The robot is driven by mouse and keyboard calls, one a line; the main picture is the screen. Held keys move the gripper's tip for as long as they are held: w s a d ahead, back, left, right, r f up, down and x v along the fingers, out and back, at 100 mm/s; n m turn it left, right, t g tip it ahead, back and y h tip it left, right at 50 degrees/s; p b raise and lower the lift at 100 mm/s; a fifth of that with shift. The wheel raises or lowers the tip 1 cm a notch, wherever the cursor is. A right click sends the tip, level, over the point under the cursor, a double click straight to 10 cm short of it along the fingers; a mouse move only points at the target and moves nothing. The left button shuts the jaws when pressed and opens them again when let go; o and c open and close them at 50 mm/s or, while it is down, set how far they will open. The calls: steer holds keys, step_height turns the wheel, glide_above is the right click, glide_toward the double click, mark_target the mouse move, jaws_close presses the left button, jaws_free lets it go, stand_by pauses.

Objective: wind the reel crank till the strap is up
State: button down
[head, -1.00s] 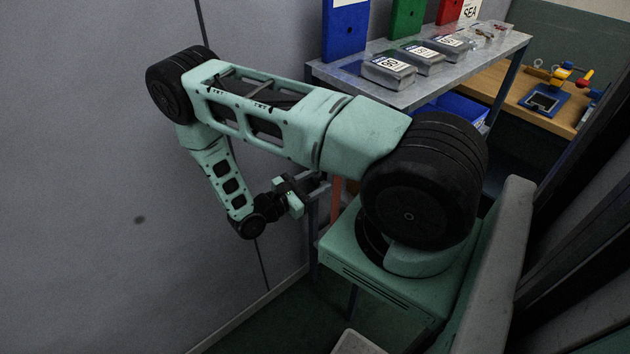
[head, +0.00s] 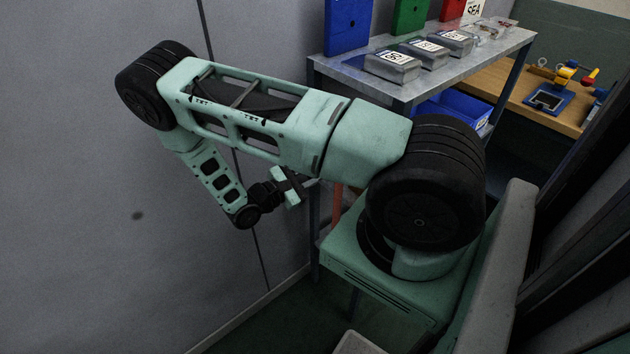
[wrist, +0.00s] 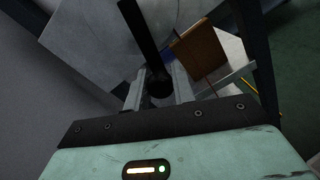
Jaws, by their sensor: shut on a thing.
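My gripper (wrist: 159,90) is shut on a black round handle (wrist: 159,80) in the wrist view, with one pale finger on each side. A black bar (wrist: 138,25), apparently the crank arm, runs from the handle up and left. In the head view my gripper (head: 288,187) is low beside the shelf unit, near the wall; its fingertips and the crank are not clear there. A brown block (wrist: 199,48) shows beyond the handle; I cannot tell whether it belongs to the reel. I cannot make out the strap.
A metal shelf (head: 440,62) holds several labelled grey packs (head: 393,66), with blue, green and red panels behind. A blue bin (head: 458,112) sits below it. A wooden bench (head: 515,92) stands at the back right. The grey wall (head: 90,200) is close on the left.

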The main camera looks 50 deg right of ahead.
steer(key=w+r+m+b, duration=0.2)
steer(key=r+m, duration=0.3)
steer(key=m, duration=0.4)
steer(key=w+d+r+m+t+b, duration=0.1)
steer(key=r+m+b, duration=0.3)
steer(key=m, duration=0.6)
steer(key=shift+w+r+m+t+b, duration=0.3)
steer(key=shift+w+r+b, duration=0.05)
steer(key=shift+w+r, duration=0.35)
steer(key=shift+s+r, duration=0.1)
steer(key=shift+r, duration=0.05)
steer(key=c, duration=1.2)
jaws_free()
steer(key=shift+a, duration=0.1)
steer(key=b+v, duration=0.3)
steer(key=v, duration=1.4)
steer(key=shift+a+b, duration=0.15)
steer(key=shift+b, duration=0.25)
